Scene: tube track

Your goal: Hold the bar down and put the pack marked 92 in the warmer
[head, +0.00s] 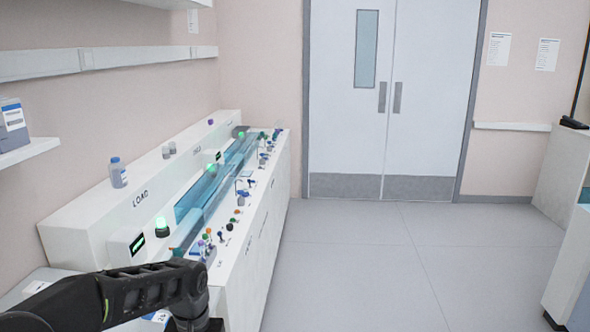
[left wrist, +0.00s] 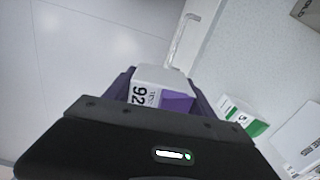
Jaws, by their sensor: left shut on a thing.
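In the left wrist view, my left gripper (left wrist: 160,82) is shut on a white and purple pack (left wrist: 150,93) marked 92. The pack sits between the two fingers, and its lower part is hidden by the gripper body. In the head view my left arm comes in low from the left, and its gripper end is cut off by the bottom edge. My right gripper is not in view.
A white and green pack (left wrist: 243,118) lies right of my gripper. The floor (head: 400,255) is clear.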

